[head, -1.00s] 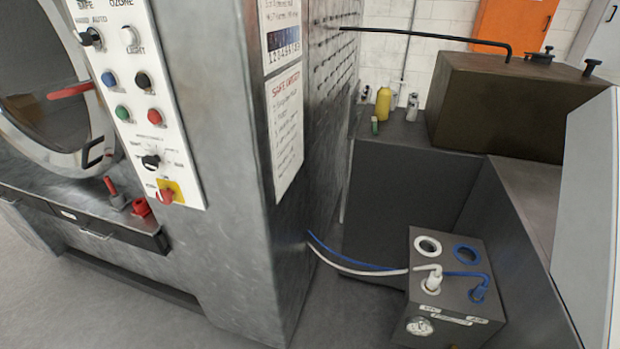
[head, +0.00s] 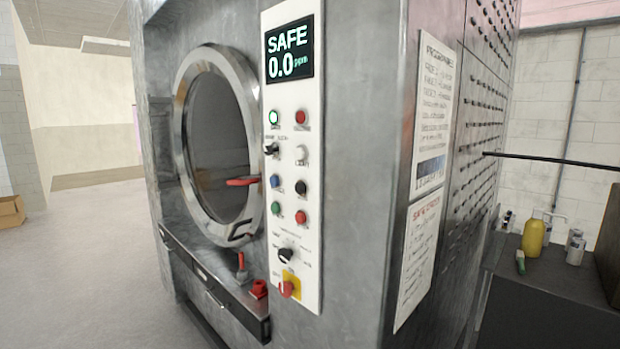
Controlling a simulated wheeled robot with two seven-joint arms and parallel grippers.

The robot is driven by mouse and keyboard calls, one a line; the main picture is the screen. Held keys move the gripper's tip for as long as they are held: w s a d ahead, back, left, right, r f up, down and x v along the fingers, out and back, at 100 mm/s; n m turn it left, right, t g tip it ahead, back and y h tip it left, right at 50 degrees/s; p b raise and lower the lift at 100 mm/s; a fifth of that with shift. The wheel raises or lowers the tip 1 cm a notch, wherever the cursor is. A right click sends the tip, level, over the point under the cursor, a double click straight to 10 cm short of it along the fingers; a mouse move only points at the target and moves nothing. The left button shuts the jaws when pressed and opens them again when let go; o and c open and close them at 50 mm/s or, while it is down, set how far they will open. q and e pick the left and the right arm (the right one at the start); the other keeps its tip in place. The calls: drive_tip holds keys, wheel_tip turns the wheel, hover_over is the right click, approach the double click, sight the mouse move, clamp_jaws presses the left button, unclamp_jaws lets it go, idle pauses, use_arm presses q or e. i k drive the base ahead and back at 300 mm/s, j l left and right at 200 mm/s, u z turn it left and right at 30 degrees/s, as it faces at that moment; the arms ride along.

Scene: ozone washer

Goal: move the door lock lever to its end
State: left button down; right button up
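The washer's round door (head: 218,145) shows in the head view, with a metal ring around dark glass, and it looks closed. A red lever (head: 243,182) sticks out at the right side of the door ring, roughly level. A second, smaller red-topped lever (head: 241,262) stands upright on the ledge below the door. I cannot tell from the picture which of the two is the door lock lever. Neither of my grippers is in view.
The control panel (head: 293,230) right of the door has a display reading SAFE 0.0 ppm, several buttons and a red knob on yellow. A red fitting (head: 259,289) sits on the ledge. A dark bench (head: 535,300) with a yellow bottle (head: 533,238) stands right. Open floor lies left.

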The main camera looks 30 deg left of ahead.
sight(252, 180)
drive_tip(key=u, duration=1.3)
